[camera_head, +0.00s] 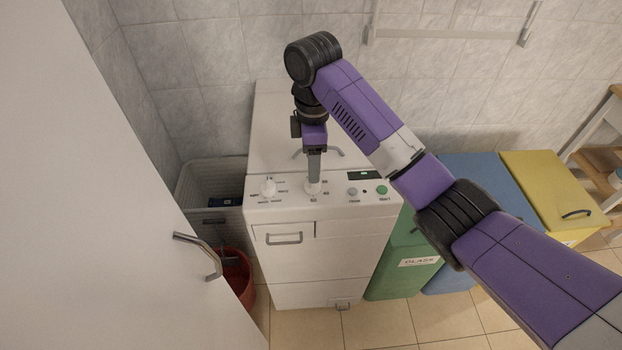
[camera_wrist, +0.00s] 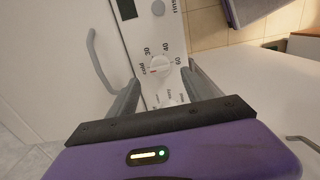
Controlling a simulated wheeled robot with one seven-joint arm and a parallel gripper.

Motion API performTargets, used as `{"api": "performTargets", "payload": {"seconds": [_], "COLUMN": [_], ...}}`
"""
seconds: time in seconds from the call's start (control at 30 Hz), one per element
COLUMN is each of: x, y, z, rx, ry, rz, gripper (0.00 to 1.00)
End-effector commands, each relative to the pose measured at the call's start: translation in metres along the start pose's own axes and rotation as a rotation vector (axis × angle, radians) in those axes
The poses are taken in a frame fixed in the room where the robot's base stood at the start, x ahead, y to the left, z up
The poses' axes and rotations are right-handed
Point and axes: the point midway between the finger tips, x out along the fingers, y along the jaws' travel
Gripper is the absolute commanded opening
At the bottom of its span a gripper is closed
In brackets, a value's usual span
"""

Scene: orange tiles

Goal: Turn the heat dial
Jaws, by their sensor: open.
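The heat dial (camera_wrist: 159,66) is a round white knob on the white machine's control panel, ringed by the labels cold, 30, 40 and 60 in the wrist view. A small reddish mark shows on it; its exact setting is unclear. In the head view the dial (camera_head: 313,189) is partly hidden behind my gripper (camera_head: 314,180), which points down at it. In the wrist view my gripper (camera_wrist: 163,72) is open, with one finger on each side of the dial. I cannot tell whether the fingers touch it.
A second white dial (camera_head: 267,187) sits left on the panel. A grey button (camera_head: 352,191), a green start button (camera_head: 382,190) and a dark display (camera_head: 364,175) are to the right. Green (camera_head: 405,262), blue (camera_head: 480,185) and yellow (camera_head: 548,190) bins stand beside the machine.

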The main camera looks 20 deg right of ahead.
Motion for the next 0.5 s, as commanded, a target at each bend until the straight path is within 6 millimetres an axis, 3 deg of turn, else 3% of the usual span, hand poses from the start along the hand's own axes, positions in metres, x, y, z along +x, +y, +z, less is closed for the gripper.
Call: {"api": "performTargets", "payload": {"seconds": [0.03, 0.23, 0.5], "x": [0.014, 0.041, 0.064], "y": [-0.002, -0.001, -0.001], "z": [-0.002, 0.0, -0.001], "rx": [-0.001, 0.002, 0.001], "ry": [0.002, 0.001, 0.001], "rz": [-0.004, -0.002, 0.0], "gripper": [0.58, 0.58, 0.58]}}
